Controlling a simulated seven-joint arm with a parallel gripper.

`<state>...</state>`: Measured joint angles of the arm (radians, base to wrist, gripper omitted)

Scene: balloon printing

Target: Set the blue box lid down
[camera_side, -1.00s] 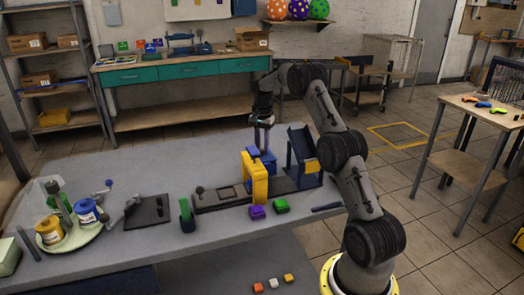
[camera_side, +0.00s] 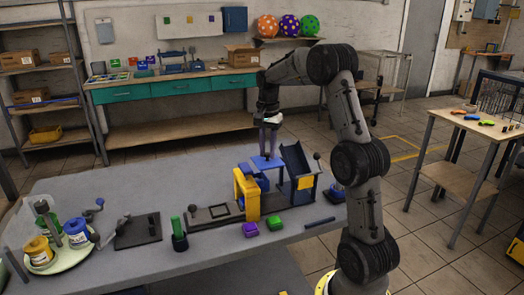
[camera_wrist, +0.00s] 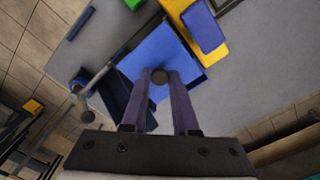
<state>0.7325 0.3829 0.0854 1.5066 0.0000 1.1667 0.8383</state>
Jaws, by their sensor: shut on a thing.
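My gripper (camera_side: 269,145) points down over the table, its fingers shut on the dark round knob of the blue box lid (camera_side: 268,162). The lid is a flat blue plate just below the fingertips in the side view. In the wrist view, the fingers (camera_wrist: 160,85) close around the knob and the blue lid (camera_wrist: 150,55) spreads out beneath it. A blue body (camera_side: 262,181) shows under the lid, beside the yellow upright frame (camera_side: 247,193). Whether the lid touches anything below is hidden.
A dark blue tilted panel (camera_side: 296,163) stands close on the right of the lid. A green-handled stamp (camera_side: 178,233) and a tray with jars stand left. The table behind is clear.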

